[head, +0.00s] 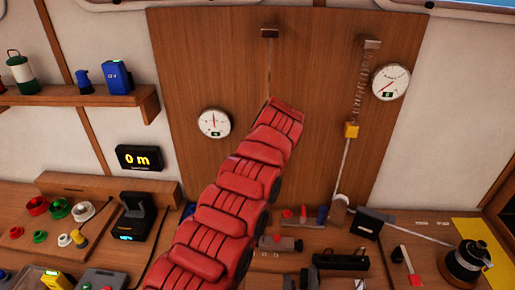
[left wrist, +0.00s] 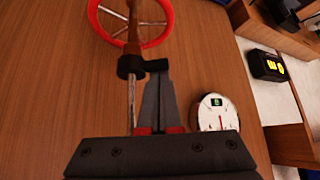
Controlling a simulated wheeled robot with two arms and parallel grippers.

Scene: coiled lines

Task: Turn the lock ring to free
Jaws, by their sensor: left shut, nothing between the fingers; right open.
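A thin rod carries a dark collar (left wrist: 130,66) and, along it, a wooden handle-like piece (left wrist: 133,28); I cannot tell which part is the lock ring. A red spoked ring (left wrist: 165,22) shows behind the handle in the left wrist view. My left gripper (left wrist: 157,72) is shut and empty, its fingertips at the collar; contact is unclear. In the head view my red arm hides that gripper, the collar and the red ring.
A round white gauge (head: 214,123) is on the wooden panel left of my arm; another gauge (head: 391,82) is at the right. A coiled line (head: 359,92) with a yellow block (head: 351,130) hangs right. A "0 m" display (head: 139,158) and a black winch (head: 465,262) flank the bench.

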